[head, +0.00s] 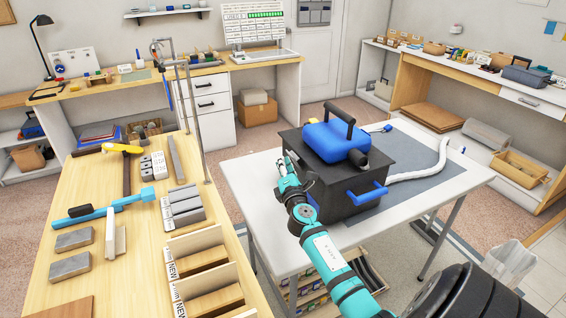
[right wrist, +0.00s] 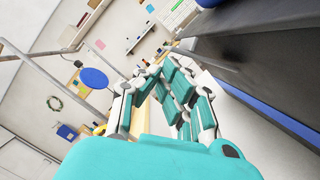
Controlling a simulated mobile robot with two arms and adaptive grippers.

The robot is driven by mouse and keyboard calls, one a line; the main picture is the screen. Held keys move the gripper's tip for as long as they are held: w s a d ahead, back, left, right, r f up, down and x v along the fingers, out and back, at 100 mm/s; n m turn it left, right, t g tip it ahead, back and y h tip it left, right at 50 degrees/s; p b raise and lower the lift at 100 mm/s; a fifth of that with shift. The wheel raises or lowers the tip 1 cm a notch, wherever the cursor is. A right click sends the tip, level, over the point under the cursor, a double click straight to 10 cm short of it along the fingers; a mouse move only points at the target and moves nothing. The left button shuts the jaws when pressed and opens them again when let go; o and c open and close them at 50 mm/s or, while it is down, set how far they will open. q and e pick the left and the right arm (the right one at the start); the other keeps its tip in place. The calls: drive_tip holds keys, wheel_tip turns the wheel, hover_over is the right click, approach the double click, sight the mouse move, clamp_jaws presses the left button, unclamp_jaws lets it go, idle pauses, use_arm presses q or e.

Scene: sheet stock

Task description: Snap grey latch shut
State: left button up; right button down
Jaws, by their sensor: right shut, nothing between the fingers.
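A dark grey box (head: 335,189) stands on the white table, with a blue handle (head: 366,193) on its right-hand near side. A blue piece with a black grip (head: 337,143) sits on top. My right gripper (head: 284,162) is at the box's left side, with its fingers shut and empty. In the right wrist view the shut fingers (right wrist: 160,73) are beside the dark box wall (right wrist: 250,50), which fills the right; a gap seems to show between them. I cannot make out a grey latch; the arm covers part of the box's left side. My left gripper is not in view.
The white table (head: 249,182) has a grey mat (head: 440,176) and a white hose (head: 418,173) right of the box. A wooden bench (head: 142,247) with tools and blocks stands left, across a narrow gap. A metal post (head: 194,125) rises at its far right edge.

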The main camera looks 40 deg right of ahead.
sight(292, 157)
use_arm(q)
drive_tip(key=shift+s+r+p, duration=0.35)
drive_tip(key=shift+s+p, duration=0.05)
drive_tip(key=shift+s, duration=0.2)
use_arm(e)
drive_tip(key=shift+d+r+m, duration=0.1)
drive_tip(key=shift+r+m, duration=0.15)
drive_tip(key=shift+m, duration=0.15)
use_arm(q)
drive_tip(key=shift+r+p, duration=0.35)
use_arm(e)
drive_tip(key=shift+s+d+r+m+g, duration=0.1)
drive_tip(key=shift+r+m+g, duration=0.1)
drive_tip(key=shift+m+g, duration=0.1)
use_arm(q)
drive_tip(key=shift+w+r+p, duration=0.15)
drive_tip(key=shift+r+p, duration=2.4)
use_arm(e)
drive_tip(key=shift+s+d+r+m+g, duration=0.15)
drive_tip(key=shift+d+r+m, duration=0.2)
drive_tip(key=shift+m, duration=0.45)
drive_tip(key=shift+s+d+r+m+g, duration=0.1)
drive_tip(key=shift+d+r+m+g, duration=0.15)
drive_tip(key=shift+d+m, duration=0.4)
drive_tip(key=shift+s+d+r+m+g, duration=0.1)
drive_tip(key=shift+d+r+m, duration=0.15)
drive_tip(key=shift+m, duration=0.7)
drive_tip(key=shift+a, duration=0.1)
